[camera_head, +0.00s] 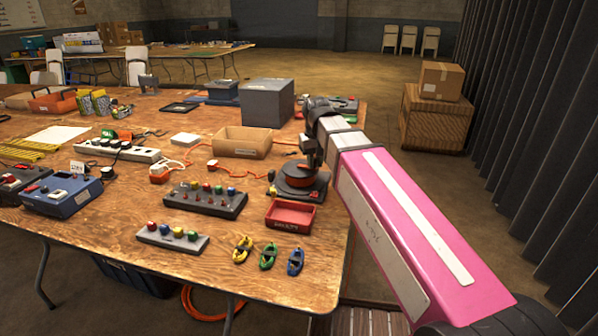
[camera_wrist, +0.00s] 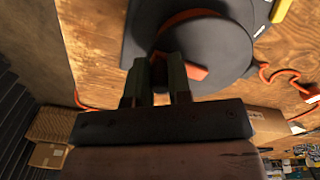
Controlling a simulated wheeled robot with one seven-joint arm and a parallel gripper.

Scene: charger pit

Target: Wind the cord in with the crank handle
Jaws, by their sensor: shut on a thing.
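The cord reel (camera_head: 298,181) stands near the right edge of the wooden table, with an orange drum between dark discs. In the wrist view its round dark top (camera_wrist: 210,45) fills the upper middle. My gripper (camera_wrist: 172,68) is over the reel's top, its two fingers close together and shut on the crank handle, which is mostly hidden between them. An orange-red piece (camera_wrist: 196,71) shows just beside the fingers. The orange cord (camera_head: 230,171) runs from the reel leftward over the table; it also shows in the wrist view (camera_wrist: 284,76).
A red tray (camera_head: 290,216) sits just in front of the reel, and an open cardboard box (camera_head: 240,142) and a grey box (camera_head: 266,102) stand behind it. A button panel (camera_head: 205,199) lies to the left. A wooden crate (camera_head: 434,118) stands on the floor to the right.

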